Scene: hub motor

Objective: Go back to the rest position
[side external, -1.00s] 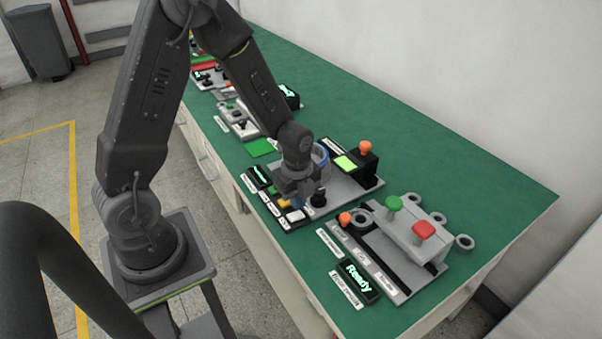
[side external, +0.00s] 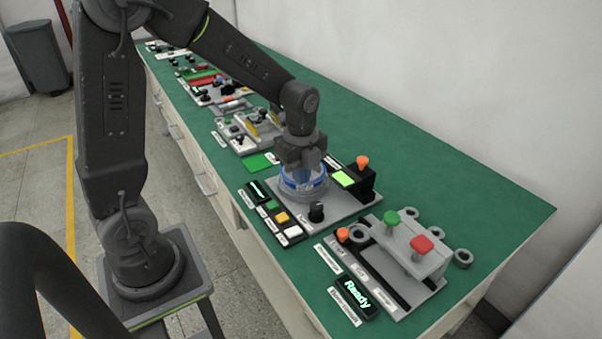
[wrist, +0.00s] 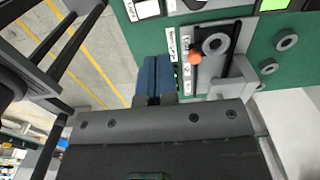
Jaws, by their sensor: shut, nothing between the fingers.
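My gripper (side external: 302,178) is above the round clear-and-blue fixture (side external: 303,188) on a grey station plate, pointing down, and its fingers are partly lost against that fixture in the side view. In the wrist view, the two blue fingers of my gripper (wrist: 153,80) are together with nothing between them. I cannot tell from the side view whether the fingertips touch the fixture.
Right of the fixture stands a black block with an orange knob (side external: 362,162). In front are a black dial (side external: 316,211), coloured buttons (side external: 282,217) and a "Ready" display (side external: 358,295). A station with green (side external: 391,218) and red knobs (side external: 422,244) is nearer. Green table (side external: 440,170) is bare behind.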

